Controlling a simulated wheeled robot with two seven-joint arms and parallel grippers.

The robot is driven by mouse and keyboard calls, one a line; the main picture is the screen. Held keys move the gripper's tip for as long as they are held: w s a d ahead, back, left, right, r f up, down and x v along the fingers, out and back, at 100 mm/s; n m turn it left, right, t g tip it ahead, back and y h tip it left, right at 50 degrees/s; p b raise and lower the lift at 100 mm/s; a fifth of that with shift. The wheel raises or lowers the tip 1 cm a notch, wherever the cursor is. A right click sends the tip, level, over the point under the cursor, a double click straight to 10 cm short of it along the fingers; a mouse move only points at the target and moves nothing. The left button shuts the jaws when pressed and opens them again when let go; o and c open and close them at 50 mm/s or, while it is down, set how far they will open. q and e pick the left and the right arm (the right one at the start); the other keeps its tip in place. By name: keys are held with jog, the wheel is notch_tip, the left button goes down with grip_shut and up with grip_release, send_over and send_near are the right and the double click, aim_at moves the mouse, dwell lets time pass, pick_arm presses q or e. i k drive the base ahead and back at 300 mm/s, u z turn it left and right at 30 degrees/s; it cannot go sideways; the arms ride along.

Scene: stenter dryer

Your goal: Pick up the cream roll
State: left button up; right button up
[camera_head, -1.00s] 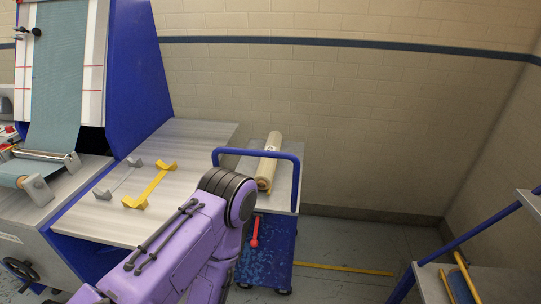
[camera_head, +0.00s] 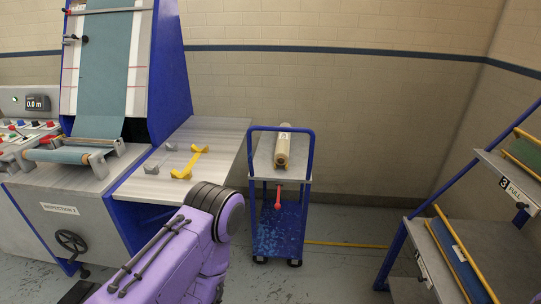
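The cream roll (camera_head: 282,148) lies on the top shelf of a blue-framed cart (camera_head: 264,163), right of centre in the head view. Its near end faces me, and a small white label shows near its far end. A purple arm of mine reaches in from the bottom left, well short of the roll. Its gripper is out of sight, and no other gripper shows in the head view.
An inspection machine (camera_head: 85,200) with a side table (camera_head: 190,160) stands left of the cart; yellow and grey cradles (camera_head: 190,162) sit on the table. A red-handled item (camera_head: 278,196) hangs below the cart top. A blue rack (camera_head: 455,250) stands right.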

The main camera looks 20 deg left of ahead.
aim_at(282, 156)
jog(key=z, duration=0.95)
jog(key=k, duration=0.1)
jog(key=u, duration=1.95)
jog(key=i, duration=0.7)
jog(key=z, duration=0.1)
